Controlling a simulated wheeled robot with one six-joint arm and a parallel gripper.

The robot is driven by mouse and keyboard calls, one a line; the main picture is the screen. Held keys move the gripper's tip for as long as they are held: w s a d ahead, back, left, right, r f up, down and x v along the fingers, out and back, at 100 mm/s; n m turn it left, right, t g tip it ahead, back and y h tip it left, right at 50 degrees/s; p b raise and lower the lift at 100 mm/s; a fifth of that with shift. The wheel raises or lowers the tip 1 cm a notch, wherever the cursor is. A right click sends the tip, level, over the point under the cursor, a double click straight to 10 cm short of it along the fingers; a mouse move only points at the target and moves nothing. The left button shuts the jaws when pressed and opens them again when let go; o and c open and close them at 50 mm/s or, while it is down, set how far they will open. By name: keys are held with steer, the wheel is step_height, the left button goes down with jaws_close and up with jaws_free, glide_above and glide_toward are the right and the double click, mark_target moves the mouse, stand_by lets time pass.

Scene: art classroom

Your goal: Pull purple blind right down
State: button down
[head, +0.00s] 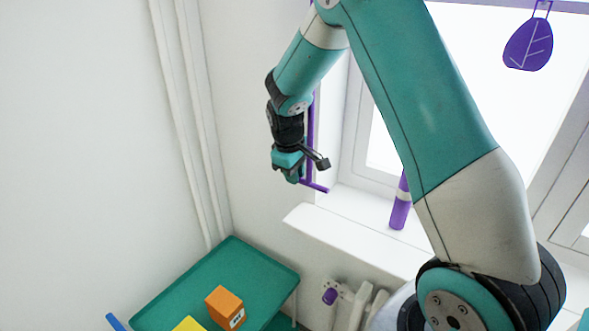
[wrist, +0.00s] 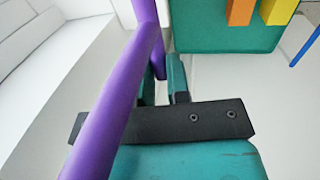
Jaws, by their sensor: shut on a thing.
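A purple rod (head: 311,125) hangs upright beside the window's left side and ends in a short purple crossbar (head: 315,187) above the sill. No blind fabric shows in either view. My gripper (head: 292,172) is at the rod's lower end, its tips partly hidden in the head view. In the wrist view the purple rod (wrist: 118,100) runs close across the picture, and a purple part (wrist: 158,62) lies at the fingertips (wrist: 162,75). The gripper is shut on the purple rod; the exact contact is partly hidden.
A white sill (head: 340,228) lies below, with a purple cylinder with a white band (head: 399,212) by it. A purple leaf tag (head: 528,44) hangs at the window. A green table (head: 255,262) with an orange block (head: 224,306) and a yellow block stands lower left.

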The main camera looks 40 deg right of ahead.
step_height(320, 180, down, 28)
steer(key=b, duration=1.6)
steer(key=shift+b, duration=0.4)
steer(key=shift+a, duration=0.1)
steer(key=c, duration=1.1)
jaws_free()
steer(key=s+a+r+b, duration=0.1)
steer(key=a+r, duration=0.2)
steer(key=r, duration=1.4)
steer(key=shift+b, duration=0.3)
steer(key=shift+a, duration=0.1)
